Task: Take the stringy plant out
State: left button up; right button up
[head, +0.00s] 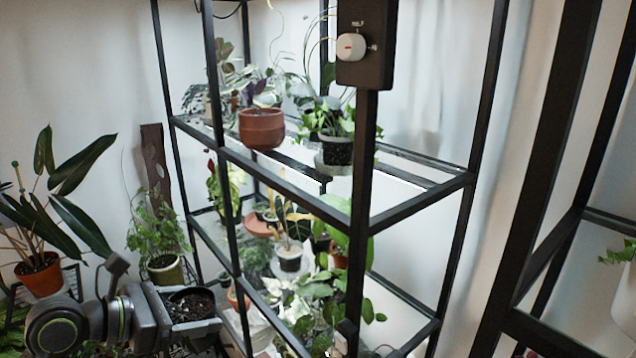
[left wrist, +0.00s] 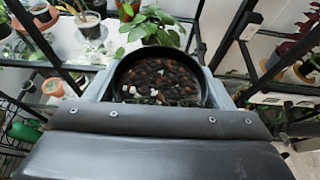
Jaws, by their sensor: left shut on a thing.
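My left gripper (head: 192,312) comes in at the lower left of the head view, in front of the shelf rack. It is shut on a black pot (head: 192,300) filled with dark soil. In the left wrist view the pot (left wrist: 160,82) sits upright between the grey fingers, with brown pebbles and a few white bits on top. I see no leaves or strings in it; its lower part is hidden. I cannot tell for sure which plant is the stringy one. My right gripper is not in view.
The black metal rack (head: 365,200) has glass shelves crowded with potted plants. A terracotta pot (head: 262,128) stands on the upper shelf, whose right part is clear. A feathery plant (head: 158,235) and a big-leaved plant (head: 40,272) stand to the left. Another rack (head: 545,160) is at right.

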pick_arm(q)
jog(key=w+d+r+m+g, duration=0.1)
jog(key=w+d+r, duration=0.35)
jog(key=r, duration=0.25)
jog(key=w+d+r, duration=0.3)
jog(key=d+r, duration=0.2)
jog(key=r, duration=0.3)
jog(key=s+d+r+m+g+h+p, duration=0.1)
jog(key=s+d+r, duration=0.1)
jog(key=d+r, duration=0.5)
jog(key=s+d+r+m+g+h+p, duration=0.15)
jog(key=d+r, duration=0.35)
jog(key=r, duration=0.5)
jog(key=s+a+b, duration=0.1)
jog(key=s+a, duration=0.4)
jog(key=a, duration=0.3)
jog(key=s+a+b, duration=0.1)
jog(key=s+a, duration=0.5)
jog(key=a, duration=0.2)
jog(key=shift+a+y, duration=0.35)
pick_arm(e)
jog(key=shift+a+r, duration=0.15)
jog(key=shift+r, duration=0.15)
pick_arm(q)
jog(key=shift+f, duration=0.2)
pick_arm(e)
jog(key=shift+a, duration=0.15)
